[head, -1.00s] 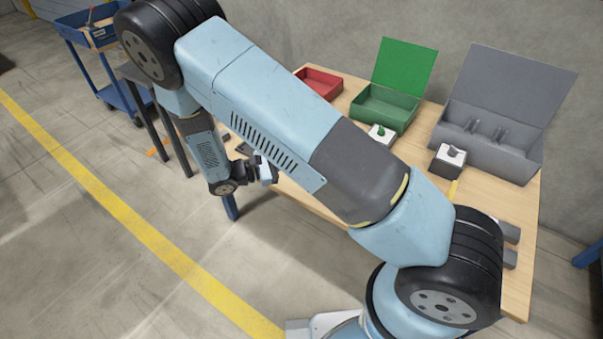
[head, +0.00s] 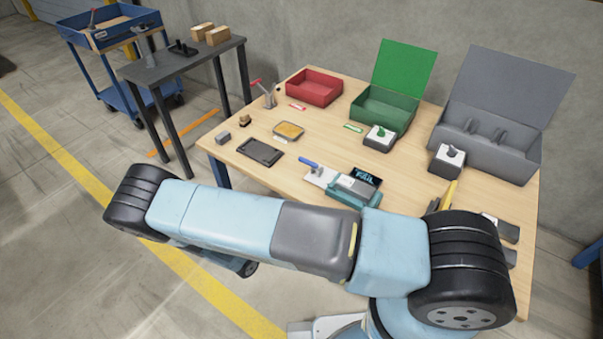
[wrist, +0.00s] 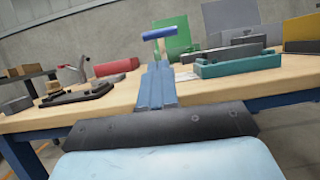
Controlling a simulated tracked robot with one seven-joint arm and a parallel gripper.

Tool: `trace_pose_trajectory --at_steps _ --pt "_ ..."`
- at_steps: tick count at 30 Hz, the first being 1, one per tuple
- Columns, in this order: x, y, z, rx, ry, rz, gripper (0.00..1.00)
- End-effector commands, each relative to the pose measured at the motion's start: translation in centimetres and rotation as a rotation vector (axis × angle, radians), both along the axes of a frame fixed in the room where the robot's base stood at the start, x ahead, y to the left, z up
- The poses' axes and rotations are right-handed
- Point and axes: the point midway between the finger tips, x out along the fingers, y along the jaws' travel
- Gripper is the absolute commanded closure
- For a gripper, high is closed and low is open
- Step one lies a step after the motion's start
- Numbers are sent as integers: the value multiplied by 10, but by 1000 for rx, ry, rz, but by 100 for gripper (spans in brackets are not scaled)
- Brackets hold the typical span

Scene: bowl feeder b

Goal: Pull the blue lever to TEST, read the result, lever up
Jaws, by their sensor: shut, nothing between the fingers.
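The blue lever (head: 309,162) has a blue handle on a grey post, on a white plate at the left of the teal tester (head: 345,196). The tester's dark screen (head: 367,177) shows cyan text that appears to read FAIL. In the wrist view the lever's blue handle (wrist: 160,33) stands high, just beyond my fingertips. My gripper (wrist: 158,68) is shut and empty, pointing at the lever; I cannot tell whether it touches. The teal tester (wrist: 238,66) is to the right there. In the head view my gripper is hidden.
On the table are a red bin (head: 314,88), an open green box (head: 385,107), an open grey box (head: 487,150), a dark flat tray (head: 261,152) and a yellow-filled dish (head: 288,131). Two small switch boxes stand by the bins. A dark side table (head: 180,62) is at left.

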Motion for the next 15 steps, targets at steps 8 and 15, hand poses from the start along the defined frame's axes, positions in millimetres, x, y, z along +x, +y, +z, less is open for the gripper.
trace_pose_trajectory --at_steps 8,15 --pt "-3 3 -7 -23 -1 29 100" --pt "-3 2 -7 -22 -1 29 100"
